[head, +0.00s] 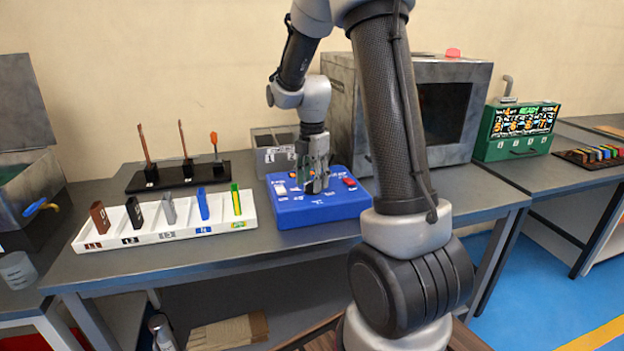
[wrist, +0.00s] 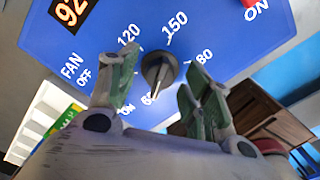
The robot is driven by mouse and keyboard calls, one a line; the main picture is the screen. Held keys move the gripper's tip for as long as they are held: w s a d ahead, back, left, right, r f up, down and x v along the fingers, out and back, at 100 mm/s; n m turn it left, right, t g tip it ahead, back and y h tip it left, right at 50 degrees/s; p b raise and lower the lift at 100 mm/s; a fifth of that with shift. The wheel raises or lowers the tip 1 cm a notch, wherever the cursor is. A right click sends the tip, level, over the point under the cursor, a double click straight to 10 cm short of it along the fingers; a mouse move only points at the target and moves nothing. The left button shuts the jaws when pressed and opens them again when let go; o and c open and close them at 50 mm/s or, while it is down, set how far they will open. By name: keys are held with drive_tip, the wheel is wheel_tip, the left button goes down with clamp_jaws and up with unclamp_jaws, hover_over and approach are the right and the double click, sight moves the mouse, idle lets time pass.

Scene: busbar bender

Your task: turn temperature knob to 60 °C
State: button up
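The blue control panel (head: 318,207) lies on the table below my gripper (head: 316,180). In the wrist view the dark round knob (wrist: 159,71) sits on the blue face, with 120, 150 and 80 printed around it. Its narrow pale pointer end points down the picture, close to a partly hidden label that looks like 60. My gripper (wrist: 160,88) is open, its green-padded fingers left and right of the knob, with visible gaps. I cannot tell how high the fingertips are above the panel. In the head view the gripper hides the knob.
A white tray (head: 165,236) with several coloured bars stands left of the panel. A grey oven-like box (head: 440,75) stands behind it. An orange display reading 92 (wrist: 72,10), FAN OFF lettering and a red button (wrist: 250,3) marked ON lie near the knob.

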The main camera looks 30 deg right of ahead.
wheel_tip(320, 180, up, 12)
idle(0.6)
idle(0.5)
drive_tip(key=s+a+r+m+t, duration=0.2)
drive_tip(key=s+m, duration=0.8)
drive_tip(key=s, duration=0.2)
drive_tip(key=s+a+r+m+t, duration=0.1)
drive_tip(key=s+a+m+t, duration=0.1)
drive_tip(key=s+m, duration=0.9)
drive_tip(key=shift+s+a+r, duration=0.35)
drive_tip(key=shift+s+a, duration=0.25)
drive_tip(key=shift+a, duration=0.1)
